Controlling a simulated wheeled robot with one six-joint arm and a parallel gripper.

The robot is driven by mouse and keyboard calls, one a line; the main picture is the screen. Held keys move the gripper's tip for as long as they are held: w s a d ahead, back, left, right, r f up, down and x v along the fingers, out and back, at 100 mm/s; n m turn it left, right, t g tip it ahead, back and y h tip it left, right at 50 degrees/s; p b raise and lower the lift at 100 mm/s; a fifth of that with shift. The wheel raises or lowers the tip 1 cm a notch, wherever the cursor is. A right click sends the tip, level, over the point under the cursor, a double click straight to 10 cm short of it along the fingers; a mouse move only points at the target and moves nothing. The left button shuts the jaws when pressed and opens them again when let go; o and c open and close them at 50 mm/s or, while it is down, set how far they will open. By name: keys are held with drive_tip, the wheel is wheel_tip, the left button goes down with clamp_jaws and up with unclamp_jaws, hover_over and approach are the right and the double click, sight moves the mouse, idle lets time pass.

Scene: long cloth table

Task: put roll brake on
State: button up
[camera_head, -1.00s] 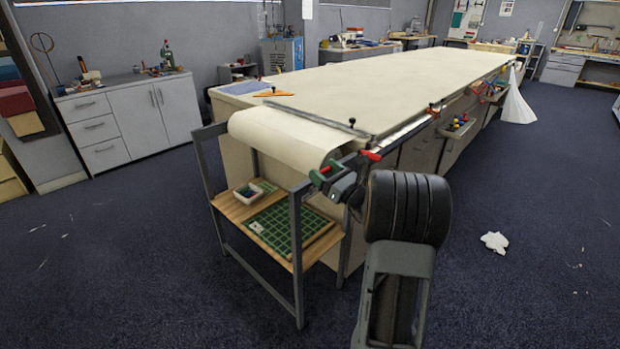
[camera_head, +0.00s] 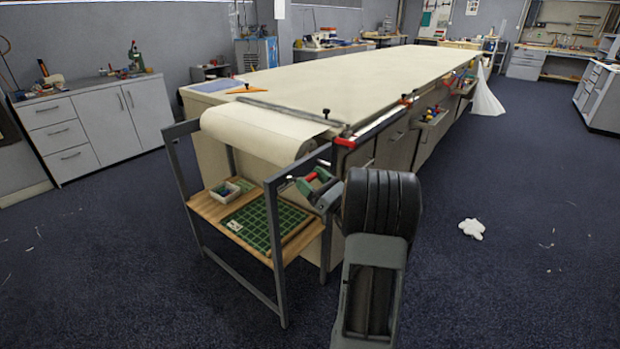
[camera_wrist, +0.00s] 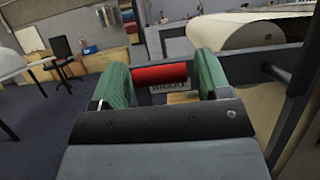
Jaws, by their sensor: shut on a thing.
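A cream fabric roll (camera_head: 250,132) lies across a grey metal stand at the table's near end. It also shows at the upper right of the wrist view (camera_wrist: 235,35). My gripper (camera_head: 311,180) is beside the stand's right side, below the roll's end. Its green fingers (camera_wrist: 160,80) are shut on a red cylindrical handle (camera_wrist: 160,74). The red handle also shows small between the fingers in the head view (camera_head: 311,176). How the handle joins the stand is hidden. A small label (camera_wrist: 170,88) is behind it, too blurred to read.
The stand's grey post (camera_head: 276,250) is close to my gripper. A wooden shelf (camera_head: 207,208) holds a green cutting mat (camera_head: 255,222) and a small tray. A red clamp (camera_head: 345,141) sits on the table edge. Open floor lies to the right, with white scrap (camera_head: 472,229).

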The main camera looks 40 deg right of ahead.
drive_tip(key=shift+f, duration=0.4)
drive_tip(key=o, duration=1.3)
drive_tip(key=shift+r, duration=0.15)
drive_tip(key=shift+c, duration=0.2)
drive_tip(key=v, duration=1.4)
drive_tip(key=shift+p, duration=0.3)
